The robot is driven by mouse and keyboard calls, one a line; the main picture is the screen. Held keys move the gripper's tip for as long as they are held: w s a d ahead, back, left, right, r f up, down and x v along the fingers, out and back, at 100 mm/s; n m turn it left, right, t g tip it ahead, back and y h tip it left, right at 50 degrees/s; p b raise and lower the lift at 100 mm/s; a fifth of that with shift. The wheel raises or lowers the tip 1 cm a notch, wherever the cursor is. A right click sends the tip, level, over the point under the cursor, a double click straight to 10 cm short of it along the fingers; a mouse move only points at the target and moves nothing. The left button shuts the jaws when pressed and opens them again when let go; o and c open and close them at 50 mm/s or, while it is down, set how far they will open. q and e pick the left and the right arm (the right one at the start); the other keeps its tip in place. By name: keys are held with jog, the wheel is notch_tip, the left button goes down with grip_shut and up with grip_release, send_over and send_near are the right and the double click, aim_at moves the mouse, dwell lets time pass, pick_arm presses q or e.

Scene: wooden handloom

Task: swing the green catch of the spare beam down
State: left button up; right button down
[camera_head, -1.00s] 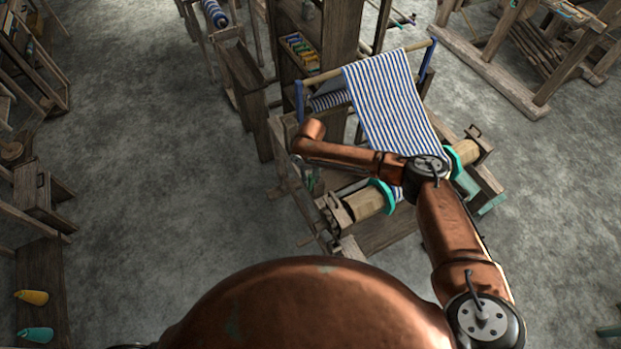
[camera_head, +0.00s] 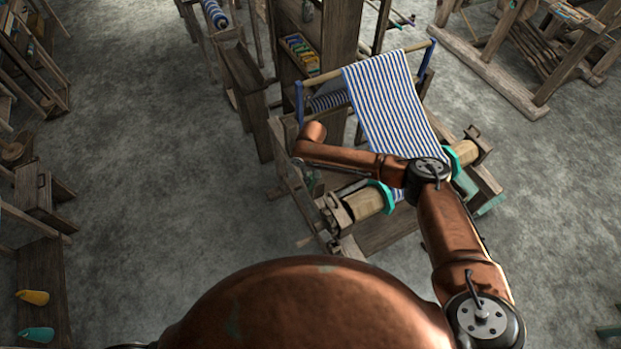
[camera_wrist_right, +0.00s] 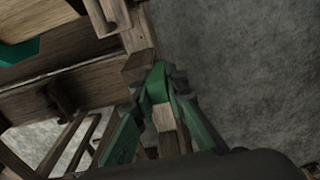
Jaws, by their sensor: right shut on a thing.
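The green catch (camera_wrist_right: 154,84) shows in the right wrist view at the edge of the loom's wooden frame. My right gripper (camera_wrist_right: 158,92) is shut on it, one finger on each side. In the head view my right arm reaches left across the loom, and its gripper hangs at the loom's left side, mostly hidden by my wrist. A wooden beam with turquoise discs (camera_head: 367,203) lies across the front of the loom, partly behind my arm. I cannot tell the catch's exact angle. My left gripper is not in view.
Blue-and-white striped cloth (camera_head: 390,100) runs down the loom to the beam. A shelf with coloured spools (camera_head: 301,52) stands behind it. Yellow (camera_head: 33,297) and teal (camera_head: 36,334) shuttle-like pieces lie on a bench at lower left. The floor left of the loom is clear.

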jog(key=shift+s+d+f+t+y+p, duration=0.4)
jog(key=shift+s+t+p, duration=0.35)
jog(key=shift+t+p, duration=0.4)
jog(key=shift+s+d+f+t+y+p, duration=0.2)
jog(key=shift+s+f+t+y+p, duration=0.2)
jog(key=shift+s+t+p, duration=0.7)
jog(key=shift+s+d+f+t+y+p, duration=0.45)
jog(key=shift+t+p, duration=0.3)
jog(key=shift+p, duration=0.8)
jog(key=shift+a+r, duration=0.15)
jog(key=shift+w, duration=0.1)
jog(key=c, duration=1.9)
grip_release()
jog(key=shift+c, duration=0.2)
